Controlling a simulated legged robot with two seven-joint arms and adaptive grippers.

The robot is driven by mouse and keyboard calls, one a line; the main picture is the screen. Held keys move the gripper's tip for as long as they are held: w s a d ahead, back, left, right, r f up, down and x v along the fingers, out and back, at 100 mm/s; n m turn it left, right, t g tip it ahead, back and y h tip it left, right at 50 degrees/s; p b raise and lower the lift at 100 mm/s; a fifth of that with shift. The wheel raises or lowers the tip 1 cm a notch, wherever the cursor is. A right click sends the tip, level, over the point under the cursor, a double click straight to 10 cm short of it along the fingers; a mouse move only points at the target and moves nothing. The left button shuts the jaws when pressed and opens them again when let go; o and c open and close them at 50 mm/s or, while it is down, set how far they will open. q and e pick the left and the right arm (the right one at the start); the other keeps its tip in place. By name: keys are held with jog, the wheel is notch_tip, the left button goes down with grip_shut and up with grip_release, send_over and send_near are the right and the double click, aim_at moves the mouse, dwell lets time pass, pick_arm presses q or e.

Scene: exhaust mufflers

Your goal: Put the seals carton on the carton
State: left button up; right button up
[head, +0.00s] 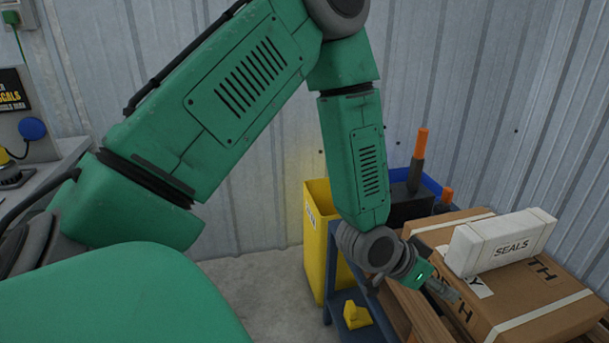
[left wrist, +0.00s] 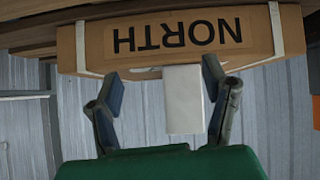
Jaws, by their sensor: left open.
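The white seals carton (head: 502,242), marked SEALS, lies on top of the large brown carton (head: 540,295) in the head view. My left gripper (head: 444,289) is near the brown carton's near left side, short of the seals carton. The left wrist view is upside down. There the brown carton (left wrist: 90,44) shows its NORTH side, and the white end of the seals carton (left wrist: 183,105) appears between the fingers of my left gripper (left wrist: 162,76). The fingers are spread, with a wider gap on the picture's left. My right gripper is out of view.
The brown carton has pale straps and rests on a wooden pallet (head: 425,318). Behind are a yellow bin (head: 316,235), a dark holder with orange-handled tools (head: 420,145) and a blue bin edge. A corrugated wall (head: 470,100) closes the back.

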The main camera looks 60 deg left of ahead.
pick_arm(q)
jog(key=s+a+f+g+y, duration=0.1)
jog(key=s+f+g, duration=0.2)
jog(key=s+f, duration=0.3)
jog(key=s+a+f+n+g+y, duration=0.1)
jog(key=s+f+g, duration=0.2)
jog(key=s, duration=1)
jog(key=s+a+f+n+g+y, duration=0.1)
jog(key=s+a+f+g, duration=0.1)
jog(key=s+f, duration=0.7)
jog(key=shift+s+f+g+y, duration=0.3)
jog(key=shift+s+g, duration=0.2)
jog(key=shift+s, duration=0.15)
